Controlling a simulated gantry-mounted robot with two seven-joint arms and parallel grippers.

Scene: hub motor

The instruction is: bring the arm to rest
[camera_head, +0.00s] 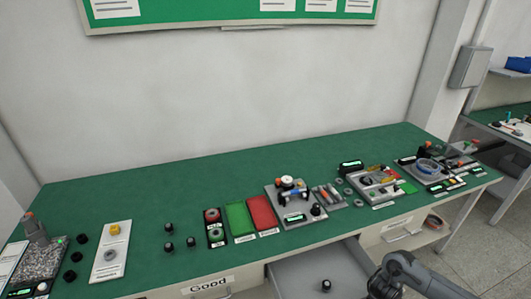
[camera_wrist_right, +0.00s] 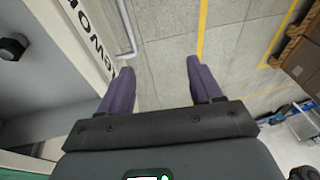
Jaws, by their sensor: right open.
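My right arm (camera_head: 398,275) comes in at the bottom right of the head view, in front of the bench's front edge. Its gripper jaws cannot be made out there. In the right wrist view my right gripper (camera_wrist_right: 158,68) is open, with its two purple-grey fingers wide apart. Nothing is between the fingers; only floor shows beyond them. My left gripper is in neither view.
The green bench (camera_head: 140,190) carries fixtures, trays and small black parts. An open drawer (camera_head: 285,290) juts out below, beside my right arm, with a black part (camera_head: 326,285) inside. Floor (camera_wrist_right: 240,60) is clear below the gripper.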

